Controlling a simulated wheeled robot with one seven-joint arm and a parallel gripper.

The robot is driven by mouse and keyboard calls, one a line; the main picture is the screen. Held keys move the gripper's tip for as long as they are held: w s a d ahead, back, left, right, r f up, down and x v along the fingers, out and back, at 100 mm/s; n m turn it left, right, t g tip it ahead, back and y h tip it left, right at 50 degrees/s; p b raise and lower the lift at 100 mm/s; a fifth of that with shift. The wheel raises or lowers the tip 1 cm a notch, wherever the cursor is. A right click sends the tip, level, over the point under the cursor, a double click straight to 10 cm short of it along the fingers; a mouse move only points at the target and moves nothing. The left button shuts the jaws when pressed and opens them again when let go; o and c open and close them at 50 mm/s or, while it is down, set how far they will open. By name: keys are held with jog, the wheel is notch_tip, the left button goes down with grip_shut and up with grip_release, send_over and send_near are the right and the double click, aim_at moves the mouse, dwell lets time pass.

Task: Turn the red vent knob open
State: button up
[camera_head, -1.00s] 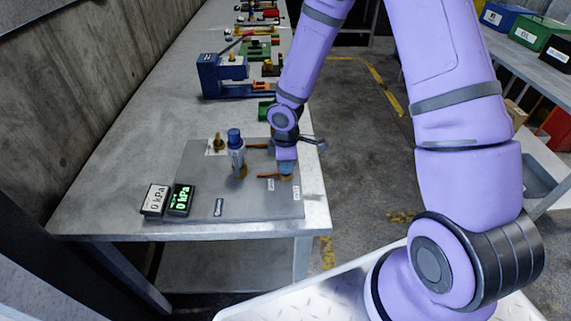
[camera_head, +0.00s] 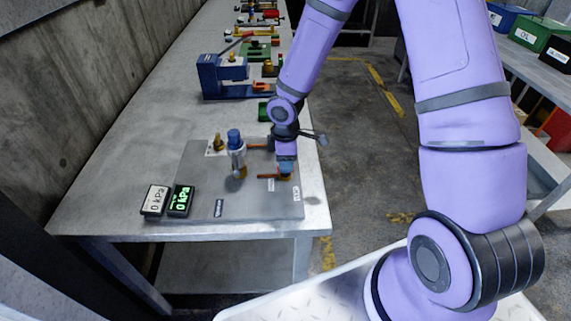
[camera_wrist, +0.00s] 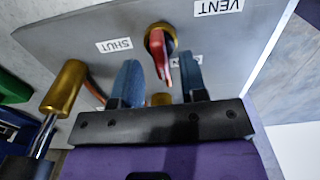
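The red vent knob (camera_wrist: 163,58) sits on a round brass fitting on the grey panel (camera_wrist: 110,22), seen in the wrist view. My gripper (camera_wrist: 160,62) has its two blue fingers apart, one on each side of the knob. The knob is nearer the right finger; I cannot tell whether they touch. The label VENT (camera_wrist: 218,6) is to the upper right and the label SHUT (camera_wrist: 114,45) to the left. A third label is partly hidden behind the right finger. In the head view my gripper (camera_head: 287,170) is low over the panel's right part and hides the knob.
A blue-topped cylinder (camera_head: 236,150) and a brass fitting (camera_head: 218,142) stand to the left on the panel. A brass-ended handle (camera_wrist: 64,88) is left of my gripper. A blue vise-like fixture (camera_head: 212,76) stands farther back.

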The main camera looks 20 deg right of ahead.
notch_tip(320, 180, up, 9)
dwell(0.3)
dwell(0.4)
jog(key=s+d+r+m+t+h, duration=0.1)
jog(key=s+d+r+m, duration=0.25)
jog(key=r, duration=0.55)
jog(key=s+d+r+m+t+h, duration=0.1)
jog(key=s+d+r+m, duration=0.3)
jog(key=r, duration=0.5)
jog(key=s+r+m+t+y, duration=0.1)
jog(key=s+r+m, duration=0.2)
jog(key=s+r, duration=0.2)
jog(key=s+d+r+m+t+y, duration=0.1)
jog(key=s+r+m, duration=0.3)
jog(key=s, duration=0.7)
jog(key=shift+s+r+t, duration=0.2)
jog(key=shift+r+t, duration=0.2)
jog(key=shift+t, duration=0.2)
